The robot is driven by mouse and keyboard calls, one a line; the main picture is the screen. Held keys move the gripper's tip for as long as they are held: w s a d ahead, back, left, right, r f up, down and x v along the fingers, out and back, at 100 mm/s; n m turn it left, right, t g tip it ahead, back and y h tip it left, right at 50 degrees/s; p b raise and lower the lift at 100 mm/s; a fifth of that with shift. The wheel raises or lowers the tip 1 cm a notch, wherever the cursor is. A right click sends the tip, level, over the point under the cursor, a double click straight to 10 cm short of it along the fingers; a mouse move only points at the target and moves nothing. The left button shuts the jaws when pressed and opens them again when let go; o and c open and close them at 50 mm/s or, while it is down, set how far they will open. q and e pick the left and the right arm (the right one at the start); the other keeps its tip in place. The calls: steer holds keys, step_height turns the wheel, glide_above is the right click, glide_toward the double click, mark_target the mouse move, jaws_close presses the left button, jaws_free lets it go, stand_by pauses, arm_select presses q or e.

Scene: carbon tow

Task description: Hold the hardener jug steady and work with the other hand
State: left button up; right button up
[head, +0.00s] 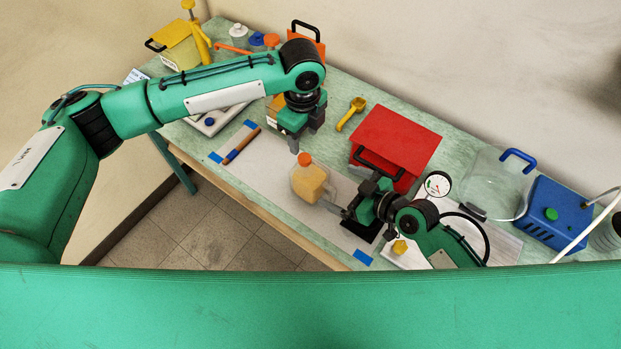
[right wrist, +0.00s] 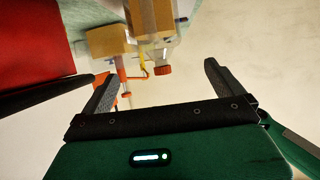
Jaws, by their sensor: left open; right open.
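The hardener jug (head: 309,183) is a clear bottle with amber contents and an orange cap. It stands upright on the pale mat in the head view. In the right wrist view the jug (right wrist: 152,22) appears cap-down near the top edge. My right gripper (head: 345,212) is open at the jug's lower right, its fingers pointing toward it. Whether a finger touches the jug is unclear. In the right wrist view its fingers (right wrist: 158,76) are spread with nothing clearly between them. My left gripper (head: 294,143) is open and points down just beyond the jug, apart from it.
A red box (head: 398,137) with a black handle stands right of the jug. A yellow scoop (head: 351,113), a brown-handled tool (head: 242,146) and a blue pump (head: 556,213) lie around. Several bottles and containers crowd the far left end.

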mark_target(315, 175)
arm_select(q)
steer(key=shift+w+f, duration=0.1)
steer(key=shift+w, duration=0.05)
arm_select(e)
steer(key=x, duration=0.9)
steer(key=shift+w+a+f, duration=0.15)
steer(key=shift+w+f, duration=0.1)
arm_select(q)
steer(key=shift+w, duration=0.15)
arm_select(e)
steer(key=shift+w+a+f, duration=0.25)
steer(key=shift+w+a, duration=0.05)
steer(key=shift+w, duration=0.05)
